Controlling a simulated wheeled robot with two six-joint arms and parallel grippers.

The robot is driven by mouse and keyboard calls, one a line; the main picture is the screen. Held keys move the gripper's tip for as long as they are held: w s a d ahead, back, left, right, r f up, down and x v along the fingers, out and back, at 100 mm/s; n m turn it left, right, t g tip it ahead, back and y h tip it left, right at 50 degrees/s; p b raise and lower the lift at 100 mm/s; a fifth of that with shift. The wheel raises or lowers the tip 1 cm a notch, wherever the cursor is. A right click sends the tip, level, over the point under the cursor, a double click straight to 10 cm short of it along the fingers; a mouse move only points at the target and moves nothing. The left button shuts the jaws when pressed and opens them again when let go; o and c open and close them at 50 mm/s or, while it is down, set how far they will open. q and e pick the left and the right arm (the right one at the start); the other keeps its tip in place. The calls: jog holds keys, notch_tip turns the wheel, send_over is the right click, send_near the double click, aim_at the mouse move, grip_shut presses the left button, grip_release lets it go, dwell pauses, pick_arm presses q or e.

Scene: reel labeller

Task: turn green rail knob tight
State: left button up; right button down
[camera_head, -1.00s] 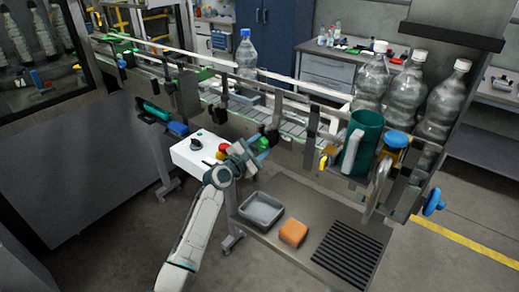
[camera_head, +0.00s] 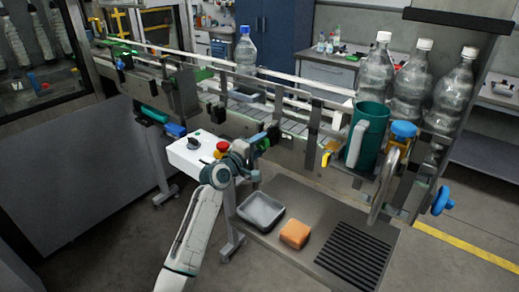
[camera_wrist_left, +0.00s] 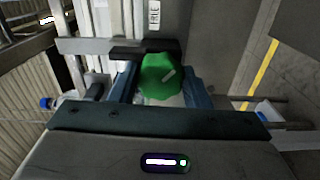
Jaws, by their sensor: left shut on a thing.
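The green rail knob (camera_wrist_left: 160,76) sits between the two blue fingers of my left gripper (camera_wrist_left: 162,92) in the left wrist view. It is lobed and has a pale mark on its face. In the head view my left gripper (camera_head: 264,142) is at the near side of the conveyor rail, and only a bit of green shows there between its fingers. The gripper is shut on the knob. The knob's shaft is hidden. My right gripper is not in view.
A white control box (camera_head: 193,152) with a red button (camera_head: 223,146) is close to my left wrist. A grey tray (camera_head: 261,227) and an orange block (camera_head: 295,234) lie on the lower shelf. A clear bottle (camera_head: 246,55) stands on the conveyor. A green jug (camera_head: 372,140) is at right.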

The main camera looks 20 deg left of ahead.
pick_arm(q)
jog(key=shift+f+m, duration=0.1)
jog(key=shift+m, duration=0.5)
jog(key=o, duration=1)
jog(key=shift+c, duration=0.2)
jog(key=b+v, duration=0.2)
jog(key=v, duration=0.9)
